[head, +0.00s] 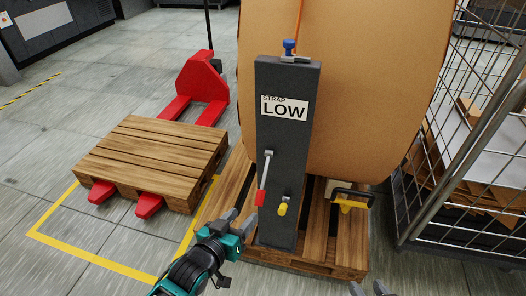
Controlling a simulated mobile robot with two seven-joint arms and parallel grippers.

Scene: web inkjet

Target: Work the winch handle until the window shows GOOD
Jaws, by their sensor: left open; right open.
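A dark grey winch post (284,215) stands upright on a wooden pallet in front of a large brown roll. Its white window (284,108) reads STRAP LOW. The winch handle (265,178) is a grey lever on the post's left front, hanging down to a red grip. A short yellow knob (282,209) sticks out to its right. My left gripper (238,219) is open and empty, below and left of the red grip and apart from it. My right gripper (371,290) is open at the bottom edge, only its fingertips showing, away from the post.
A blue fitting (289,46) and an orange strap (299,18) are at the post's top. A black-and-yellow handle-like item (350,200) lies right of the post. A wire cage (460,225) stands at right. A red pallet jack (202,78) holds an empty pallet (150,160) at left.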

